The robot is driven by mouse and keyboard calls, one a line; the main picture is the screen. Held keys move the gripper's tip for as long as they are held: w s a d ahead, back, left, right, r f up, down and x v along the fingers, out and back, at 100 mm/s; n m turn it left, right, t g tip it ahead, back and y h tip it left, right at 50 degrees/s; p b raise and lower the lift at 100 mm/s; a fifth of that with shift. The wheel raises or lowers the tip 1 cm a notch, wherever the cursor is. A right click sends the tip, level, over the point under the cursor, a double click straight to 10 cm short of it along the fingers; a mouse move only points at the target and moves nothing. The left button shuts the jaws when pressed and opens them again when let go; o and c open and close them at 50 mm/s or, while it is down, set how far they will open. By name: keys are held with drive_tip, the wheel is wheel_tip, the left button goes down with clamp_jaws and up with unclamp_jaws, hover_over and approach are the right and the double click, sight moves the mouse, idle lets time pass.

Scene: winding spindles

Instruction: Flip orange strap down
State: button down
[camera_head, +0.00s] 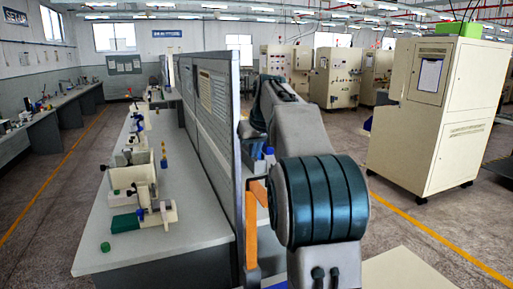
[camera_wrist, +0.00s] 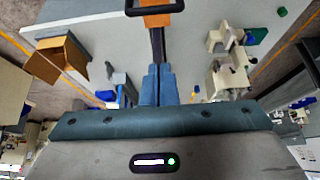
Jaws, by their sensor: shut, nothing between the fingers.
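An orange upright strip (camera_head: 250,230) stands in the head view beside the near end of the grey partition (camera_head: 233,150), left of my arm. An orange piece with a dark loop (camera_wrist: 150,19) shows at the top edge of the wrist view and is partly cut off. I cannot tell if these are the same strap. My fingers are not clearly seen in the head view, where my arm covers that area.
The bench (camera_head: 170,250) left of the partition holds several winding spindles (camera_head: 155,210) and a green cap (camera_head: 105,246). An open brown box (camera_wrist: 62,52) is on the partition's other side. A cream cabinet (camera_head: 425,125) stands right, with open floor before it.

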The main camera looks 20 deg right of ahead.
sight(256, 187)
drive_tip(key=x, duration=0.6)
drive_tip(key=shift+p, duration=0.4)
drive_tip(key=s, duration=0.2)
drive_tip(key=shift+s+f, duration=0.15)
drive_tip(key=shift+s, duration=0.25)
drive_tip(key=shift+s+f, duration=0.2)
drive_tip(key=shift+s, duration=0.35)
drive_tip(key=shift+f, duration=0.1)
